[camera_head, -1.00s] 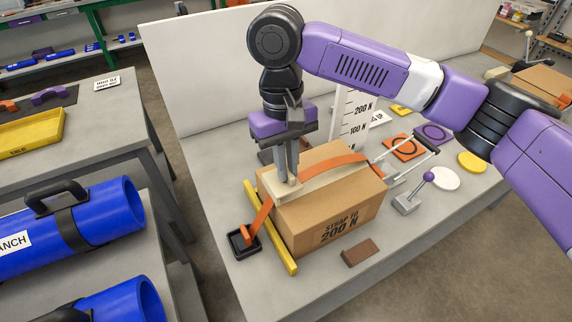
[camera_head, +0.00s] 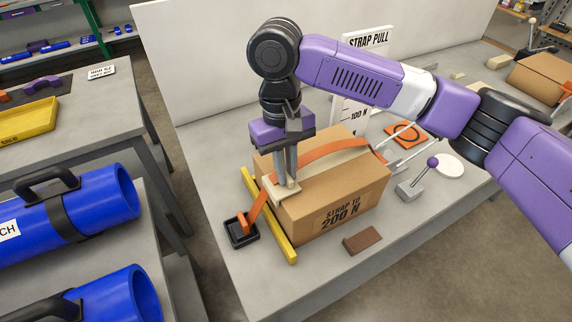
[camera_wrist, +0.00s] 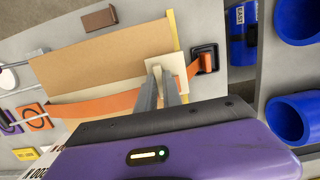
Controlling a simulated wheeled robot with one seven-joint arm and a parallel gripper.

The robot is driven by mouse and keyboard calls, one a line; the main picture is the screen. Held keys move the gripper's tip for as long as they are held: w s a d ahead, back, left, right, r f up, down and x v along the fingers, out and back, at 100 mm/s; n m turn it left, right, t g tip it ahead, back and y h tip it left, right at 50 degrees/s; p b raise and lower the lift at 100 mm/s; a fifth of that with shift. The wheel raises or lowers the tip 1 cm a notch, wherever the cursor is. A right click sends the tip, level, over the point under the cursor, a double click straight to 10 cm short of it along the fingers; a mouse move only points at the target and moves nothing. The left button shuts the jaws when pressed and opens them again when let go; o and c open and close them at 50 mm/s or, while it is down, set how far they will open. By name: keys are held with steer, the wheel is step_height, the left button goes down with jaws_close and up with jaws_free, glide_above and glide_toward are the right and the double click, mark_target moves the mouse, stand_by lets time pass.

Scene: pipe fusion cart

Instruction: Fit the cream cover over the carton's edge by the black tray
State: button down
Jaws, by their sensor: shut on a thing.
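The cream cover (camera_head: 275,192) is at the carton's left top edge, on the black tray side. My gripper (camera_head: 290,184) points down from above, shut on the cover. The brown carton (camera_head: 350,195) stands on the bench. An orange strap (camera_head: 322,152) crosses its top, runs to the cover and comes out towards the black tray (camera_head: 240,236). In the wrist view the cover (camera_wrist: 180,66) overhangs the edge beside the yellow bar, between my fingers (camera_wrist: 158,78) and the tray (camera_wrist: 204,50). Whether the cover is fully seated is hard to tell.
A yellow bar (camera_head: 278,238) lies along the carton's left base. A brown block (camera_head: 361,240) lies in front. A purple-knobbed lever (camera_head: 418,178) and a metal frame (camera_head: 405,152) stand at right. A white panel (camera_head: 215,60) closes the back. The front bench is mostly clear.

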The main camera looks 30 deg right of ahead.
stand_by(0.4)
steer(key=c, duration=1.4)
jaws_free()
steer(key=shift+c, duration=0.2)
steer(key=shift+r+p, duration=2.5)
steer(key=shift+p, duration=0.15)
step_height(320, 180, up, 8)
steer(key=shift+w+f+b, duration=0.15)
steer(key=shift+w+b, duration=0.25)
steer(key=shift+w, duration=0.05)
steer(key=shift+a, duration=0.1)
